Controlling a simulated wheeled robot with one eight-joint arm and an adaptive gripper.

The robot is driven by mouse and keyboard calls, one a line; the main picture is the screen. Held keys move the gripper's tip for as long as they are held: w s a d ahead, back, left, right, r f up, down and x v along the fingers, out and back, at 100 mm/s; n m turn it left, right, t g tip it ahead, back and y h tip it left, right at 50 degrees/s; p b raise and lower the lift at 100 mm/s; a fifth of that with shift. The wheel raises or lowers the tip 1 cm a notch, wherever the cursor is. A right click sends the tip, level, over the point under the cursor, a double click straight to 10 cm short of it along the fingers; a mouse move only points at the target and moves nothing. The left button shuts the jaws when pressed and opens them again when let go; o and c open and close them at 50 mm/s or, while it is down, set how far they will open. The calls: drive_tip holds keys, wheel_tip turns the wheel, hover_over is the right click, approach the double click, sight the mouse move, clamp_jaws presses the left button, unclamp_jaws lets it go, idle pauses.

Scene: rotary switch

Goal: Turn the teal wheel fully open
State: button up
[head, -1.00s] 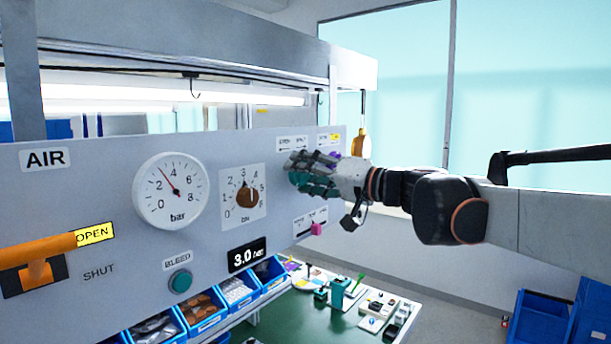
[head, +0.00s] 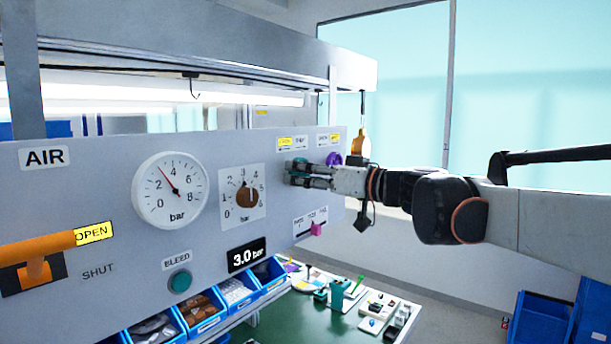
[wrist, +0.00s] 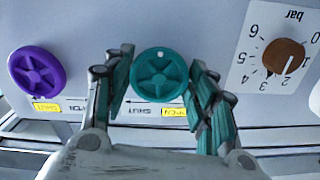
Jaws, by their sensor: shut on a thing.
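The teal wheel (wrist: 160,75) is mounted on the grey panel and sits between my gripper's two fingers in the wrist view. My gripper (head: 291,173) is shut on it, with one finger at each side of the rim. In the head view the wheel (head: 298,163) is mostly hidden behind the fingers. The teal wheel's label (wrist: 162,111) appears upside down in the wrist view, with OPEN lit yellow and SHUT plain.
A purple wheel (wrist: 37,71) sits close beside the teal one, with SHUT lit yellow on its label. A brown knob (head: 246,196) with a scale is on the other side. A pink slider (head: 316,229) is below.

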drive_tip(key=shift+f, duration=0.1)
idle(0.3)
drive_tip(key=o, duration=1)
drive_tip(key=shift+o, duration=0.2)
drive_tip(key=v, duration=0.7)
drive_tip(key=shift+s+d, duration=0.15)
drive_tip(key=shift+d, duration=0.1)
